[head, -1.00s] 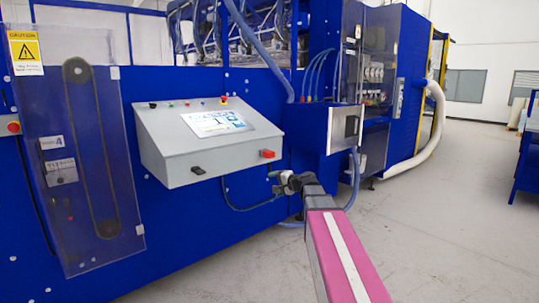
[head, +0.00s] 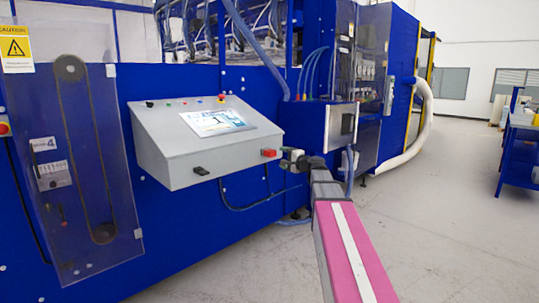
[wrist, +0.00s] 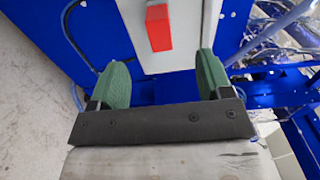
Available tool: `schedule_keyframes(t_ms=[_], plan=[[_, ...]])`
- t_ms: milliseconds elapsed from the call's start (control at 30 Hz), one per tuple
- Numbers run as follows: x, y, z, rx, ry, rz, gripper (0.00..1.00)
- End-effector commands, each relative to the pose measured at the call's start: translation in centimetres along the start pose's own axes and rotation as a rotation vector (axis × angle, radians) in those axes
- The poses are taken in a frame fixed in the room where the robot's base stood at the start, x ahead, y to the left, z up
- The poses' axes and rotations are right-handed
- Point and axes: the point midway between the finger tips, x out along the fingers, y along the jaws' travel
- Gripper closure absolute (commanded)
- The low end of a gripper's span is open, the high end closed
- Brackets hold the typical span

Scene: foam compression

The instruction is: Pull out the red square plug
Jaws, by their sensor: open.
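The red square plug (head: 268,153) sits on the right end of the front face of the grey control box. In the wrist view the red plug (wrist: 159,27) shows at the top, on the grey face, beyond the fingertips and between their lines. My gripper (wrist: 163,75) is open, with its two green fingers apart and nothing between them. In the head view my gripper (head: 285,160) is small, just right of the plug. Whether it touches the plug cannot be told there, but the wrist view shows a gap.
The grey control box (head: 165,158) carries a lit screen (head: 215,121) and a black part (head: 201,170) on its front. A dark cable runs below it. A blue cabinet (head: 320,125) stands close on the right. The grey floor is open to the right.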

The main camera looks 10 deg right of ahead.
Motion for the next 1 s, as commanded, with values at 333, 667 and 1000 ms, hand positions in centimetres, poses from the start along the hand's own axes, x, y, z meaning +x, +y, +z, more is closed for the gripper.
schedule_keyframes(t_ms=[333,667,1000], plan=[[3.3,0.0,-0.1,0.0,-0.001,0.001,0.28],[7.4,0.0,-0.1,-0.001,-0.001,0.001,0.28],[8.7,0.0,0.0,-0.001,0.0,0.001,0.28]])
